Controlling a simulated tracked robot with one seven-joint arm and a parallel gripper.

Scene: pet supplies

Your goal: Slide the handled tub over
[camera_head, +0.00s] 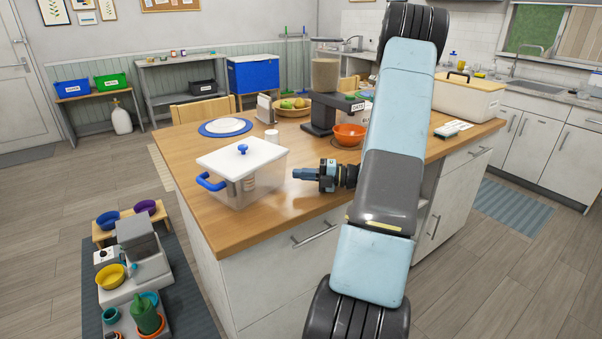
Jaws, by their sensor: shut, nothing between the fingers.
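The handled tub (236,196) is a clear box with a white lid, a blue knob on top and a blue handle (209,182) on its left side. It stands upright near the front left corner of the wooden counter. My gripper (295,174) is shut and empty. It points left, just right of the tub, with a small gap seeming to lie between its fingertips and the tub's right side. My arm crosses the right half of the view and hides part of the counter.
A blue mat with a white plate (225,126) and a small white jar (271,136) stand behind the tub. An orange bowl (348,134), a food dispenser (324,90) and a fruit basket (293,106) stand farther back. Bare wood (215,225) lies in front of the tub, up to the counter edge.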

